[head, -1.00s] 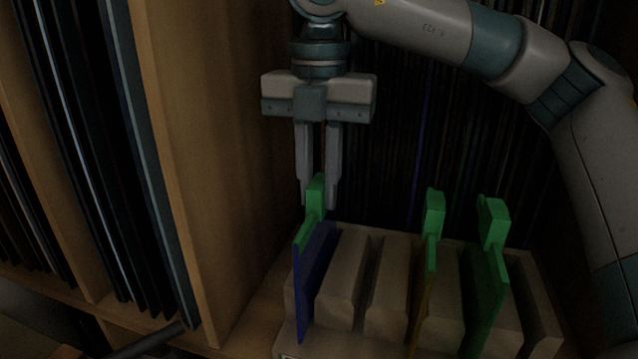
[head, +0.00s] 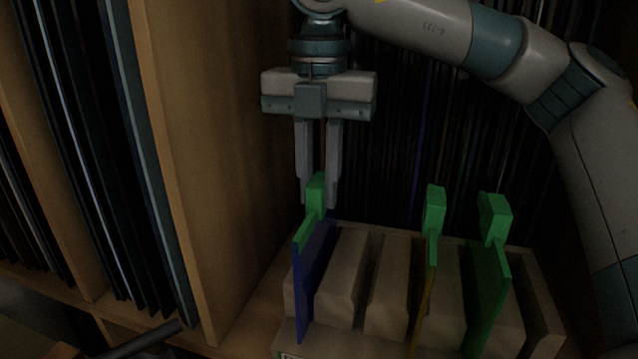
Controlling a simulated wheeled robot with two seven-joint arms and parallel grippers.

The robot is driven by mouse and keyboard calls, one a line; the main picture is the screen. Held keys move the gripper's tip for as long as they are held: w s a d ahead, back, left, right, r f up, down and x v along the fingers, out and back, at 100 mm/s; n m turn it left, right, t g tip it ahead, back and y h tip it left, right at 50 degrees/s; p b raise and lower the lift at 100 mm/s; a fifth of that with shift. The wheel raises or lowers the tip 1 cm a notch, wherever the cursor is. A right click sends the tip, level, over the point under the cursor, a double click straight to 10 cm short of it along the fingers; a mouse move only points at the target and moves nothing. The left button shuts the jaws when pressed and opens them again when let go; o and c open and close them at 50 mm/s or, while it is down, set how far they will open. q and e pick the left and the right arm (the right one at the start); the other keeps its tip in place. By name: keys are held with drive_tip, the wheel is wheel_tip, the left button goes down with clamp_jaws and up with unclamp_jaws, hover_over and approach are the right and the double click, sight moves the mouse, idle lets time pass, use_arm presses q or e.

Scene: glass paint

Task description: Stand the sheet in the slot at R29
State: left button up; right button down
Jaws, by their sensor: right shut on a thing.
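In the head view my right gripper (head: 318,199) points straight down, its fingers closed on the green grip tab (head: 315,193) at the top of a blue sheet (head: 313,275). The blue sheet stands upright in the leftmost part of a pale slotted rack (head: 378,278). A yellow sheet (head: 424,305) with a green tab and a green sheet (head: 487,297) with a green tab stand further right in the same rack. No slot label R29 is readable; a small label (head: 287,356) at the rack's front is cut off. My left gripper is not in view.
A wooden divider (head: 195,170) stands close to the left of the gripper. Dark sheets (head: 115,160) fill the bay beyond it, and more dark sheets (head: 400,140) stand behind the rack. Empty slots lie between the blue and yellow sheets.

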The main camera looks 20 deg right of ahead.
drive_tip(key=shift+f, duration=0.15)
drive_tip(key=c, duration=1)
unclamp_jaws()
drive_tip(key=shift+r+p, duration=1.6)
drive_tip(key=shift+r, duration=2)
